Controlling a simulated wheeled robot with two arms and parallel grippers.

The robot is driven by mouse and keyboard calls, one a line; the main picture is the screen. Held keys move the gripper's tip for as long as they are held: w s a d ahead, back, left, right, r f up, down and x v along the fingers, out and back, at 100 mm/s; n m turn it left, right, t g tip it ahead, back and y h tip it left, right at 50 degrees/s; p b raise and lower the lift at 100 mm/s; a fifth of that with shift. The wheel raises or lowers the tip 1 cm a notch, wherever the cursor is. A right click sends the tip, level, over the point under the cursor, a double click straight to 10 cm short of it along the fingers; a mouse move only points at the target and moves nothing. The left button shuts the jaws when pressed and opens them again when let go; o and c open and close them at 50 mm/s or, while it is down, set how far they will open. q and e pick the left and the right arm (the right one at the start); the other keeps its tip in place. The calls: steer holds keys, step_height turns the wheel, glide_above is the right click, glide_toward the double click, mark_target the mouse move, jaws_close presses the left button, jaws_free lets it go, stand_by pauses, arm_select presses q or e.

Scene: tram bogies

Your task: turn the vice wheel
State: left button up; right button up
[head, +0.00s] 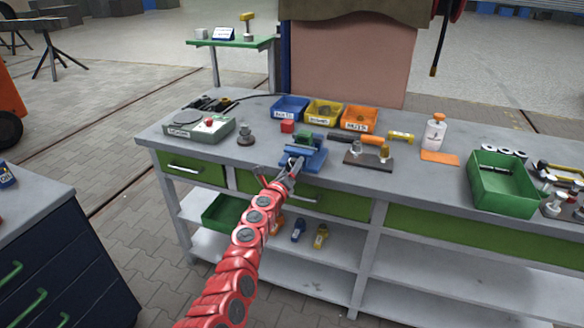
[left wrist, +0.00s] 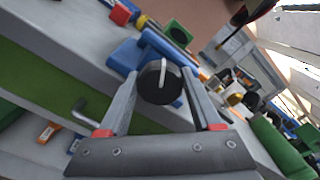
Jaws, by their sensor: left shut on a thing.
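The blue vice (head: 314,158) sits at the front edge of the grey workbench, and a green part shows at its top. In the left wrist view its blue body (left wrist: 124,56) lies behind the vice wheel (left wrist: 161,84), a round black knob with a white line across its face. My left gripper (head: 292,174) reaches the front of the vice. In the left wrist view the fingers of my left gripper (left wrist: 160,78) are on both sides of the wheel, shut on it. In the head view the wheel is hidden by the gripper. My right gripper is not in view.
Blue, yellow and orange bins (head: 359,119) stand behind the vice. A grey-green control box (head: 200,130) is to its left, and a dark block with metal fittings (head: 368,162) to its right. A green tray (head: 503,192) stands further right. A drawer handle (head: 303,198) is below the bench edge.

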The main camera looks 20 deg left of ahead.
mark_target(291, 167)
arm_select(q)
steer(key=shift+f, duration=0.25)
steer(key=o, duration=1.1)
steer(key=shift+c, duration=0.2)
steer(key=o, duration=0.3)
steer(key=shift+r, duration=0.2)
steer(key=shift+s+a+p, duration=0.1)
steer(key=shift+s+p, duration=0.7)
steer(key=s+p, duration=0.3)
steer(key=s, duration=0.1)
steer(key=shift+r, duration=0.15)
steer(key=s+p, duration=0.1)
steer(key=s, duration=0.3)
steer(key=s+p, duration=0.1)
steer(key=s, duration=0.3)
steer(key=s+p, duration=0.1)
steer(key=s, duration=0.3)
steer(key=shift+a, duration=0.25)
